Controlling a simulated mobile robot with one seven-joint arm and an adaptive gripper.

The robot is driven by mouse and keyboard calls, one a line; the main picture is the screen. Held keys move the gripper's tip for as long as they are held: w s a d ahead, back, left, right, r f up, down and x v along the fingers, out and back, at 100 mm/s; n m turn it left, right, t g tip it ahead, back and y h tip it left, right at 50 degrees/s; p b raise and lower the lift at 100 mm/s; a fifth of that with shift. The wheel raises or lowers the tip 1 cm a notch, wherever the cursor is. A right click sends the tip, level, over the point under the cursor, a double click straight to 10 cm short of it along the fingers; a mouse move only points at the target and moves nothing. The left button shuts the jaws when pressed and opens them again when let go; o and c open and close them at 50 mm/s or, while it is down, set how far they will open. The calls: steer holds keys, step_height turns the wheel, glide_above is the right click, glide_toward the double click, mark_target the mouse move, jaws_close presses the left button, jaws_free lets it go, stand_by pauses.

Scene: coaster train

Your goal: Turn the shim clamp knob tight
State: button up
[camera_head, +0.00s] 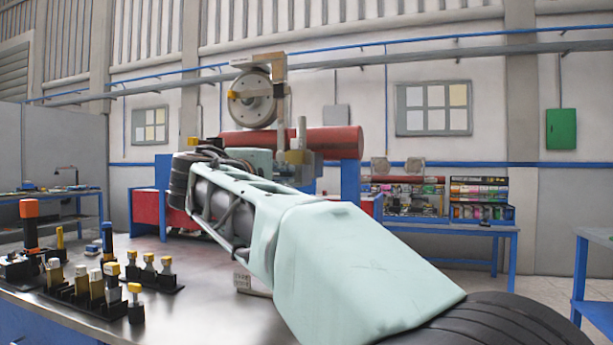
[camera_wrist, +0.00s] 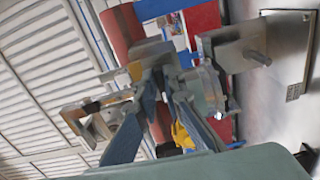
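In the wrist view, my gripper (camera_wrist: 161,80) has two blue-grey fingers that converge near a grey metal block (camera_wrist: 150,50). The fingertips are close together, and whether anything is between them is unclear. In the head view the fingers are hidden behind my pale green arm. A rig stands beyond the arm, with a round grey wheel (camera_head: 252,100) on an upright bracket (camera_head: 280,72) and a grey block (camera_head: 297,158) with posts. I cannot tell which part is the shim clamp knob.
A red cylinder (camera_head: 338,141) lies behind the rig. The metal workbench (camera_head: 190,270) carries black racks (camera_head: 85,298) of yellow-topped tools at the left. Blue benches (camera_head: 470,229) with coloured bins stand at the back. The bench top between racks and arm is largely clear.

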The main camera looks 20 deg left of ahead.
steer(key=o, duration=0.4)
steer(key=s, duration=0.8)
steer(key=s+a, duration=0.1)
steer(key=s, duration=0.3)
